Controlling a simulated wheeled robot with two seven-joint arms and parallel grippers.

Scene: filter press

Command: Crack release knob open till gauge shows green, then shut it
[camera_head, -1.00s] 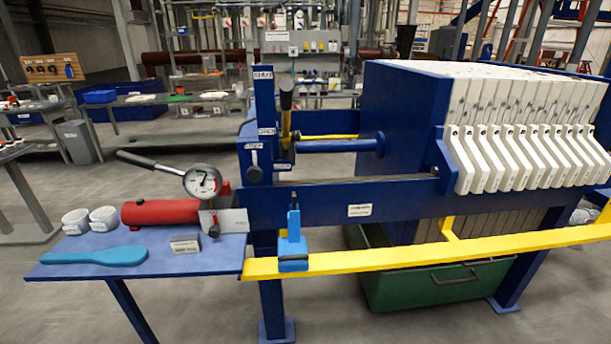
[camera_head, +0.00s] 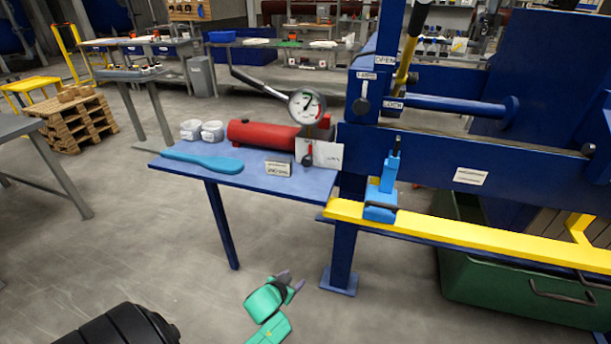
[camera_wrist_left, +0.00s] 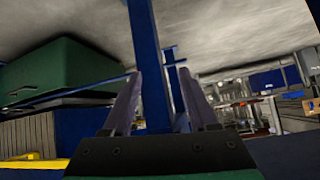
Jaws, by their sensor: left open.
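The round white pressure gauge (camera_head: 307,106) stands above the red cylinder (camera_head: 265,135) of the hand pump on the blue side table. Its dial is small and I cannot read which zone the needle is in. A small dark knob (camera_head: 308,156) sits below the gauge, in front of a white plate; I take it for the release knob. My left gripper (camera_head: 291,282) is low in front of the table, well below and apart from the knob. In the left wrist view its two fingers (camera_wrist_left: 165,100) are apart with nothing between them. My right gripper is not in view.
The pump's lever (camera_head: 258,82) slants up left. A yellow rail (camera_head: 450,233) and a blue clamp-like piece (camera_head: 382,190) are right.

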